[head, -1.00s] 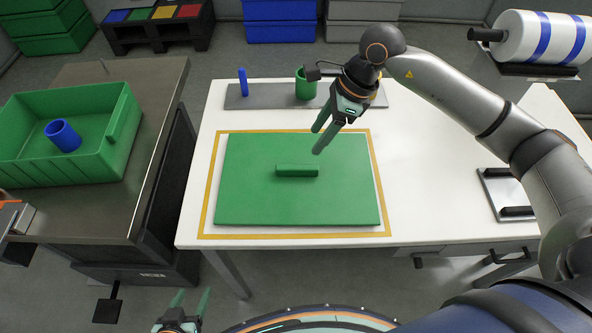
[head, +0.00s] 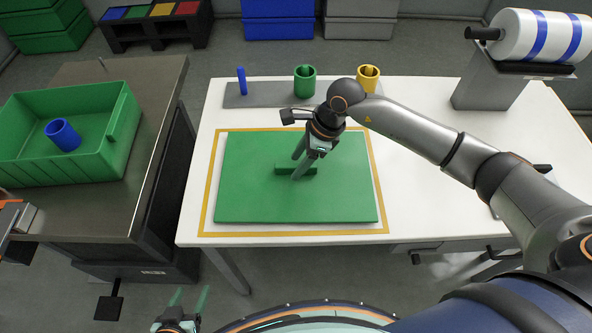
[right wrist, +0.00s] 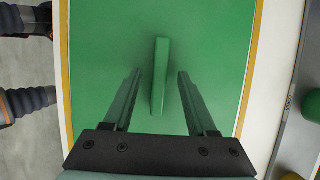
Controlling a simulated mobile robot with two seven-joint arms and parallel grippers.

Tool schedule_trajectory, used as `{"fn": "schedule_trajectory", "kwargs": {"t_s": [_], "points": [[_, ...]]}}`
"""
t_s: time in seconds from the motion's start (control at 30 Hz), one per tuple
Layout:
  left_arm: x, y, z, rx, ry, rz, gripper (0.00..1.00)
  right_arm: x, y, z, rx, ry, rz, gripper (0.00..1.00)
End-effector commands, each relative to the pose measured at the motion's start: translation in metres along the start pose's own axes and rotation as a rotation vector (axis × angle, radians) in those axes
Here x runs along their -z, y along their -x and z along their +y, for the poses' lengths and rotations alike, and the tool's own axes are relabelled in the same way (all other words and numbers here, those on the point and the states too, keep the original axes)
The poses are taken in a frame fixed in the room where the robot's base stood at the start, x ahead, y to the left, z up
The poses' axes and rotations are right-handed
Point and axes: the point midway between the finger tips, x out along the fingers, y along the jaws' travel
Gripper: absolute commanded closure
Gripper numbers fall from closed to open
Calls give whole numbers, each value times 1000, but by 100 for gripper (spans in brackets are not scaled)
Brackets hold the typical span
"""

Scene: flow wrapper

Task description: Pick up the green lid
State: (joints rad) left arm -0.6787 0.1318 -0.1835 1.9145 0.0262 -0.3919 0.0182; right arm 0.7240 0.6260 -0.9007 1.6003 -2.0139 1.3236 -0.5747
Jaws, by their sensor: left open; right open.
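The green lid (head: 245,195) lies flat on the white table inside a yellow outline, with a raised green bar handle (head: 283,169) at its middle. My right gripper (head: 300,166) is open over the handle. In the right wrist view, the handle (right wrist: 160,75) lies between the two fingers of the right gripper (right wrist: 157,78), apart from both. The lid (right wrist: 110,40) fills most of that view. My left gripper (head: 190,296) is open and empty, low at the front, away from the table.
A grey strip at the table's back holds a blue peg (head: 242,81), a green cup (head: 305,82) and a yellow cup (head: 368,77). A green crate (head: 120,150) with a blue cup (head: 63,135) stands on the left bench. A striped roll (head: 540,36) stands at the back right.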

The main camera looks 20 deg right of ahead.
Motion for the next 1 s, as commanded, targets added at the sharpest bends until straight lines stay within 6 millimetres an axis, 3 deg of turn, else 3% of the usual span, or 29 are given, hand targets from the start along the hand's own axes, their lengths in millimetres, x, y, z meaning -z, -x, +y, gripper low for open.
{"fn": "schedule_trajectory", "kwargs": {"t_s": [0.93, 1.0], "points": [[-7, -5, 0, 0, 0, -5, 37, 2, -4, 0, 0, -1, -1, 43], [-7, -5, 0, -1, 0, -4, 37, 2, -4, 0, 0, -1, -1, 49]]}}
